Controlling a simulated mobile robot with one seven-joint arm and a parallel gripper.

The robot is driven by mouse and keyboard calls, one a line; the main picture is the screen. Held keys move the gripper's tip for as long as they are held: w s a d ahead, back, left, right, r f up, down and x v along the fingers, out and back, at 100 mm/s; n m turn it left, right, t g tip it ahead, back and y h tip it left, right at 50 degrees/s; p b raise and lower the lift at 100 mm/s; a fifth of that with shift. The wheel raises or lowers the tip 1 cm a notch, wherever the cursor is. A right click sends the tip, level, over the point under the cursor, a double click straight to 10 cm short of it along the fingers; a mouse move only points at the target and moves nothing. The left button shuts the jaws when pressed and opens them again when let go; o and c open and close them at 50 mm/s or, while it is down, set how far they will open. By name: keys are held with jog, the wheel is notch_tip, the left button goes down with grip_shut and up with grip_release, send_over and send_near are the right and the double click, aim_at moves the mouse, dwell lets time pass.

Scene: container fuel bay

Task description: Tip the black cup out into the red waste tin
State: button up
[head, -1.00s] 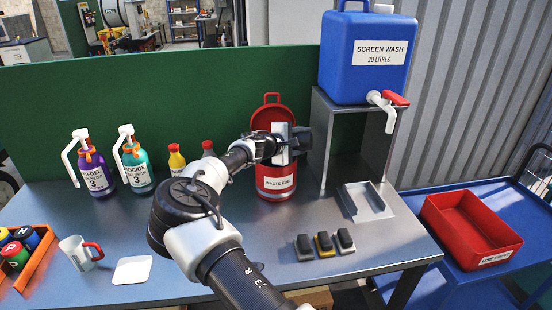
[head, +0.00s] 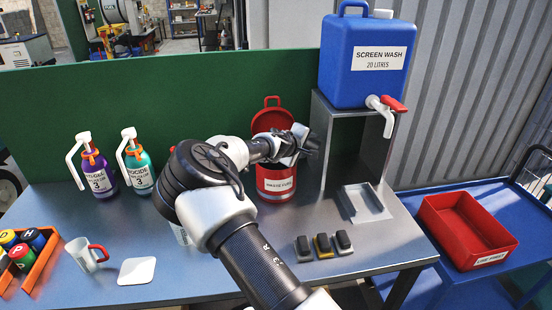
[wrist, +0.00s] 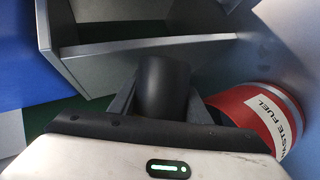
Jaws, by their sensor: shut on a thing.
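My gripper (head: 303,143) is shut on the black cup (wrist: 163,88). In the head view the gripper is above and slightly right of the red waste tin (head: 276,190), rolled over to one side, and the dark cup shows only partly at its end. The tin is labelled WASTE FUEL and its round red lid (head: 272,119) stands open at the back. In the wrist view the tin (wrist: 240,103) is at the right, beside the cup and tilted in the picture. The gripper hides the tin's mouth, and I cannot see the cup's contents.
The steel stand (head: 352,135) with the blue screen wash container (head: 365,62) is close on the right. Three small blocks (head: 323,245) and a grey tray (head: 365,203) lie in front of it. A white jug (head: 82,255) and pump bottles (head: 139,175) are at the left.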

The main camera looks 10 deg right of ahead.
notch_tip(320, 180, up, 16)
jog(key=d+m+t+y+p, duration=0.1)
jog(key=m+t+y+p, duration=0.1)
jog(key=m+y, duration=0.5)
jog(key=shift+m+t+y+p, duration=0.4)
jog(key=shift+m+t, duration=0.2)
jog(key=shift+t, duration=0.3)
dwell(0.4)
jog(key=shift+r, duration=0.15)
dwell(0.7)
